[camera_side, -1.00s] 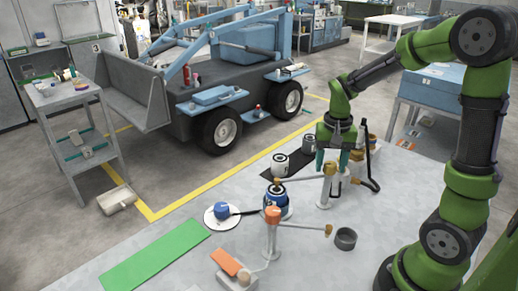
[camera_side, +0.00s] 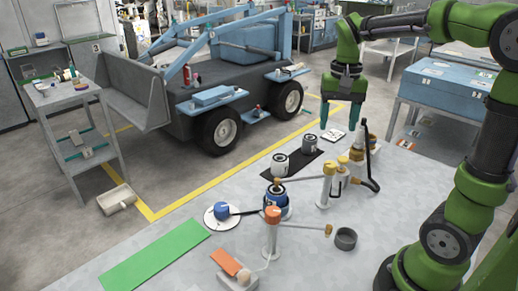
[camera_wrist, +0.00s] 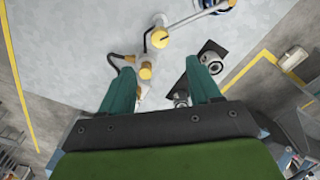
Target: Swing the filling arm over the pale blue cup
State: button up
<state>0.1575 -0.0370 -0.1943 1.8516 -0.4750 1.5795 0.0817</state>
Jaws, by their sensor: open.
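A yellow-topped post (camera_side: 329,170) stands on the table. Its thin arm (camera_side: 303,179) reaches left, with its tip above a blue container (camera_side: 275,204). An orange-topped post (camera_side: 272,232) has another arm (camera_side: 305,227) reaching right, its tip near a small dark grey cup (camera_side: 345,239). I cannot make out a clearly pale blue cup. My gripper (camera_side: 338,117) is open and empty, pointing down, above and behind the yellow-topped post. In the wrist view the yellow post top (camera_wrist: 159,39) and its arm (camera_wrist: 196,17) show beyond my gripper (camera_wrist: 160,69).
A white can (camera_side: 280,165) and a grey can (camera_side: 309,146) stand on a black mat (camera_side: 294,164). A black hose (camera_side: 369,176) and a yellow-capped pump are beside the post. A white dish (camera_side: 222,222) holds a blue item. A green strip (camera_side: 155,259) lies at front left.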

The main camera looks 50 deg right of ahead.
jog(key=shift+r, duration=2.1)
jog(key=s+a+f+n+t+y, duration=0.1)
jog(key=s+a+f+n+t, duration=0.1)
jog(key=a, duration=0.5)
jog(key=s+a+f+n+t+y, duration=0.1)
jog(key=s+a+f+n+t, duration=0.1)
jog(key=s+a+n+t, duration=0.2)
jog(key=a+t, duration=0.1)
jog(key=a, duration=0.2)
jog(key=shift+s+a+f, duration=0.3)
jog(key=shift+s+a, duration=0.05)
jog(key=shift+s, duration=0.05)
